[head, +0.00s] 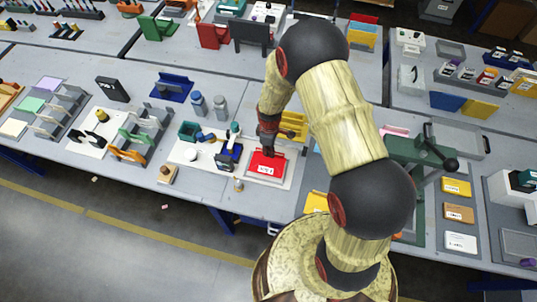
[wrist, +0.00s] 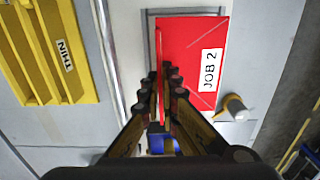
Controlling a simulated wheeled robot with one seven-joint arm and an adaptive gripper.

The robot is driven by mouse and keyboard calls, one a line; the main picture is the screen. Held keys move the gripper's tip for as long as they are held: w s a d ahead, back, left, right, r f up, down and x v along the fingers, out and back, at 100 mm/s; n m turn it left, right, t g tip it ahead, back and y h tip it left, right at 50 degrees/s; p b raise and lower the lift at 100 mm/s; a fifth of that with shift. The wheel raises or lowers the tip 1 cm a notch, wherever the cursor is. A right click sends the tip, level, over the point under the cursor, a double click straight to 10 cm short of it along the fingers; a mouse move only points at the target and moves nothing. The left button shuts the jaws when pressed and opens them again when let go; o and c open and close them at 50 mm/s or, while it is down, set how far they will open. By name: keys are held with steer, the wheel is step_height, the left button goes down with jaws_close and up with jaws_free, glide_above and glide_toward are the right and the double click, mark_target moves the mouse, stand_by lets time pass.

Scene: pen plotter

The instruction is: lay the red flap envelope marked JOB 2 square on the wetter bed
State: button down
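The red flap envelope (head: 265,167) lies flat and looks square on the pale wetter bed (head: 290,180). In the wrist view the envelope (wrist: 190,55) shows its white JOB 2 label, and thin grey lines of the bed (wrist: 148,40) run along its left and top edges. Its thin red flap stands up at the left side, between the fingertips. My gripper (wrist: 161,80) is nearly closed, with its fingertips close on both sides of the flap, and appears shut on it. In the head view my gripper (head: 268,145) is just above the envelope's far edge; its fingertips are hard to see.
A yellow rack marked THIN (wrist: 62,55) stands left of the bed in the wrist view. A blue item (head: 228,155) is left of the envelope, and a green press (head: 418,155) stands to the right.

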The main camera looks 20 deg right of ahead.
steer(key=shift+w+f, duration=0.25)
steer(key=shift+f, duration=1.65)
steer(key=shift+f, duration=0.15)
steer(key=c, duration=2)
jaws_free()
steer(key=shift+c, duration=0.2)
